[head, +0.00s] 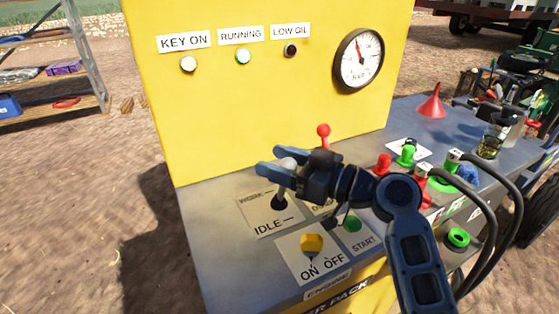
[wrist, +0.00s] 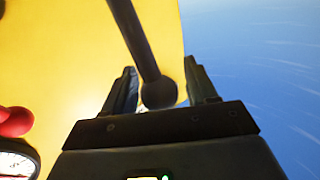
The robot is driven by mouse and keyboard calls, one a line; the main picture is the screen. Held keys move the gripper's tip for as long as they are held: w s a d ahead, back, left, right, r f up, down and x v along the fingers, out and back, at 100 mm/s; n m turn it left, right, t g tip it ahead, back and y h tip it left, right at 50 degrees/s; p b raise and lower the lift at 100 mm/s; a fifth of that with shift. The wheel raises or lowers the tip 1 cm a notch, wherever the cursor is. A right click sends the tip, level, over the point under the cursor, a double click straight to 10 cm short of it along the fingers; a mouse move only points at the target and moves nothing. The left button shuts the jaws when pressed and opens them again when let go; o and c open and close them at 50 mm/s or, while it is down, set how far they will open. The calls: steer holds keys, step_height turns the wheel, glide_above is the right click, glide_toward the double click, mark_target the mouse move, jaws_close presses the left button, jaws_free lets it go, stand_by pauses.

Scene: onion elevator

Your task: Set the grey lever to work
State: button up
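The grey lever (head: 287,164) rises from a plate (head: 262,222) on the panel top; its grey knob and dark lower part show. My gripper (head: 267,161) is open around the lever's knob, one finger on each side. In the wrist view the lever's dark shaft and round knob (wrist: 158,93) lie between the spread fingers (wrist: 160,68), with a gap on both sides. My wrist hides part of the panel right of the lever.
A red-knobbed lever (head: 323,131) stands just behind my gripper. A yellow ON/OFF switch (head: 312,244) and green START button (head: 352,223) are in front. A yellow panel (head: 260,110) with a lit RUNNING lamp (head: 243,56) rises behind. Hoses and a red funnel (head: 432,104) are at right.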

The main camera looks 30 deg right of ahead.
jaws_close()
stand_by(0.3)
steer(key=w+m+g+h+p, duration=0.2)
steer(key=w+g+p, duration=0.2)
steer(key=w+p, duration=0.3)
steer(key=shift+w+f+m+p, duration=0.35)
steer(key=shift+w+f+m, duration=0.05)
steer(key=shift+w, duration=0.05)
stand_by(0.3)
stand_by(0.4)
steer(key=shift+o, duration=0.4)
jaws_free()
steer(key=shift+f, duration=0.1)
